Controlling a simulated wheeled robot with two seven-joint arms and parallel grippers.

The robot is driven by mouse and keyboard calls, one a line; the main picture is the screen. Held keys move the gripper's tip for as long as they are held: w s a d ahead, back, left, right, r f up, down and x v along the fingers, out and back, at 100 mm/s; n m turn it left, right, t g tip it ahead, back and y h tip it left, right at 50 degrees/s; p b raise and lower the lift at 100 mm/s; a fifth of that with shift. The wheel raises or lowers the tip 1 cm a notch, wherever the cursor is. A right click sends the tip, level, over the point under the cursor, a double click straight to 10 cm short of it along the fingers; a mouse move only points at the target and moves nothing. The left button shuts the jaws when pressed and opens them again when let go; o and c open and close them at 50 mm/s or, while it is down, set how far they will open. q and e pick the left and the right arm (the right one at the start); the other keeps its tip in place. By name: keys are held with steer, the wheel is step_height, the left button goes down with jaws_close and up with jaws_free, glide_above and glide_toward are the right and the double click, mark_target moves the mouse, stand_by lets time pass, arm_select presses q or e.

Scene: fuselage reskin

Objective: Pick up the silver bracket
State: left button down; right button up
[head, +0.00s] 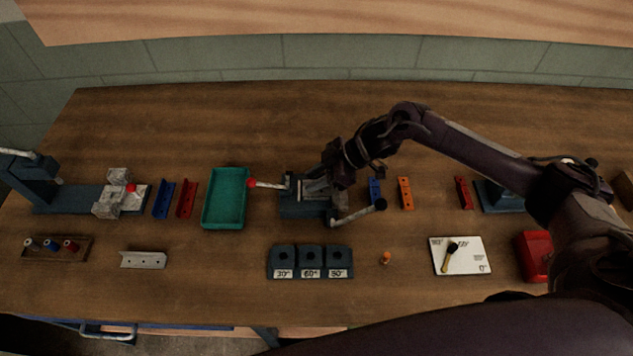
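The silver bracket (143,260) is a short, light grey angle piece with small holes. It lies on the front left of the wooden table, with nothing touching it. My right gripper (316,187) is over the vise (300,208) in the middle of the table, far to the right of the bracket. Its fingers blend with the vise, so I cannot tell if they are open or shut. My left gripper is not in view.
A teal tray (225,198), blue bracket (163,199) and red bracket (187,199) lie behind the silver bracket. A rack of spools (55,247) is to its left. A dark block set (310,262) is to its right. The table between bracket and blocks is clear.

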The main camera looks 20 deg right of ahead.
jaws_close()
steer(key=shift+r, duration=0.1)
stand_by(0.3)
